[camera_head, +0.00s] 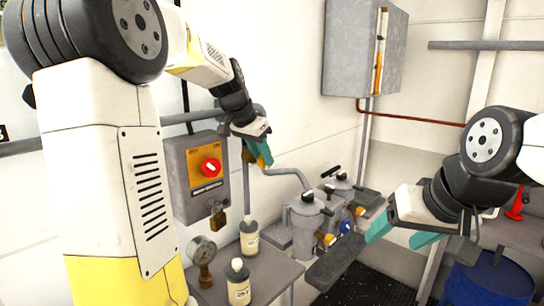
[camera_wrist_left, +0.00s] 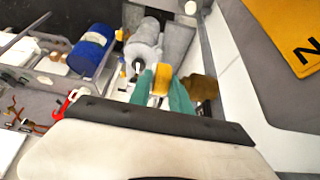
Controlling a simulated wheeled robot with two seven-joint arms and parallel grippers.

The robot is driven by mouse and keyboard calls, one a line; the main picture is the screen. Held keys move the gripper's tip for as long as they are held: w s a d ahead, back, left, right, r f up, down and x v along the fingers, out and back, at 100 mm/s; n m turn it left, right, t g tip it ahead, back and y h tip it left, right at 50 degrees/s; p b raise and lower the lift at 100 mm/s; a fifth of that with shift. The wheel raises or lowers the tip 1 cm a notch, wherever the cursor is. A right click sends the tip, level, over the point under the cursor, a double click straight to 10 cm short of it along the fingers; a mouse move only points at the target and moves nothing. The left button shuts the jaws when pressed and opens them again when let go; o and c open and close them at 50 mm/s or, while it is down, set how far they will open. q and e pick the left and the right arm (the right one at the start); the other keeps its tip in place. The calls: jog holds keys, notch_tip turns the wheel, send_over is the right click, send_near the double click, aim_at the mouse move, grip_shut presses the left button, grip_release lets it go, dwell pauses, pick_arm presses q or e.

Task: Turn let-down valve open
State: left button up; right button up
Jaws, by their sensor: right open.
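A yellow valve handle (camera_head: 265,154) shows at the bend of grey pipework beside the wall, right of the switch box. I cannot read a label that names it as the let-down valve. My left gripper (camera_head: 257,141) reaches it from above. In the left wrist view its teal fingers flank the yellow handle (camera_wrist_left: 161,80) closely on both sides, with no clear gap showing. The fingers partly hide the handle in the head view. My right gripper (camera_head: 393,240) is open and empty, in front of the grey filter pots at the right.
A switch box (camera_head: 208,170) with a red knob hangs on the wall. A gauge (camera_head: 203,252) and two bottles (camera_head: 249,236) stand on the bench below. Grey pots (camera_head: 305,222) with brass and blue fittings stand right of them. A blue drum (camera_head: 490,280) is at lower right.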

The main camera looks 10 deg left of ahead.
pick_arm(q)
jog(key=o, duration=0.4)
jog(key=v, duration=0.7)
jog(key=shift+r, duration=0.35)
jog(key=shift+s, duration=0.15)
